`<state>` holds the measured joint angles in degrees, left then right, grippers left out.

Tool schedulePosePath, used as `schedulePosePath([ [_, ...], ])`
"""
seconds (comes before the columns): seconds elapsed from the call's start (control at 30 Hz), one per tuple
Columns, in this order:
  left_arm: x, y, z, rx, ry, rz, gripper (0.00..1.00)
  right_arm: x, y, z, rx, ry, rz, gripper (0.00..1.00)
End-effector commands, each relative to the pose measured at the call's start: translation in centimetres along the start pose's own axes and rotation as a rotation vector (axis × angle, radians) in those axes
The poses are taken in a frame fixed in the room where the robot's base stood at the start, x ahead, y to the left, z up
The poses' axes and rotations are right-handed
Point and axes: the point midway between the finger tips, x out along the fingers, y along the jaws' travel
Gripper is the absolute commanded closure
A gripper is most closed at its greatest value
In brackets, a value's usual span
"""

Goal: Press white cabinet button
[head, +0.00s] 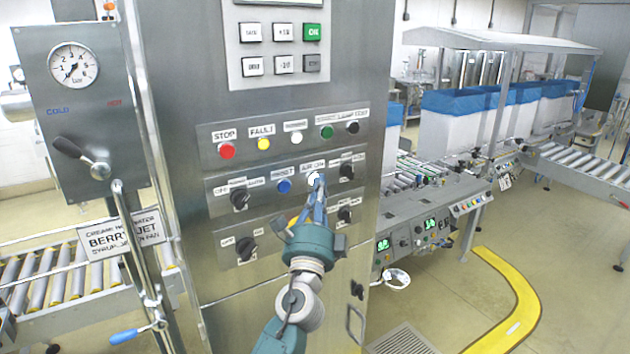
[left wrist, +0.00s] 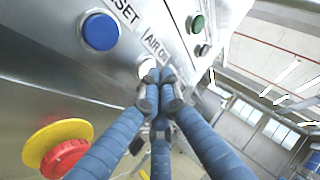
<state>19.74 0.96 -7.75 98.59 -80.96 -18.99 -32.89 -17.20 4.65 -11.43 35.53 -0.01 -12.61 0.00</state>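The steel cabinet (head: 215,90) carries rows of buttons and knobs. A white button (head: 312,180) sits in the middle row under a label reading AIR ON. A second white button (head: 296,138) is in the row above. My left gripper (head: 320,181) has its fingertips at the AIR ON button and partly covers it. In the left wrist view the blue fingers (left wrist: 160,80) are together and empty, with their tips in front of the white button (left wrist: 146,68). I cannot tell whether they touch it. My right gripper is not in view.
A blue button (head: 285,186) is just left of the white one; black knobs (head: 240,199) are around. A red emergency button (left wrist: 64,158) on yellow is near the fingers in the left wrist view. A lower console (head: 430,212) stands right of the cabinet.

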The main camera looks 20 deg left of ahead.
Motion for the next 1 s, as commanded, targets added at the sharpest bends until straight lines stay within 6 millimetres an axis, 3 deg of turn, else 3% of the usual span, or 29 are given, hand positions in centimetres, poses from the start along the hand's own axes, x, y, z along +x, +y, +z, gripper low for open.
schedulePosePath([
  [1.0, -1.1, -0.7, -0.7, 0.000, -0.001, 0.001, 1.00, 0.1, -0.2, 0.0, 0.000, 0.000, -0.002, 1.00],
])
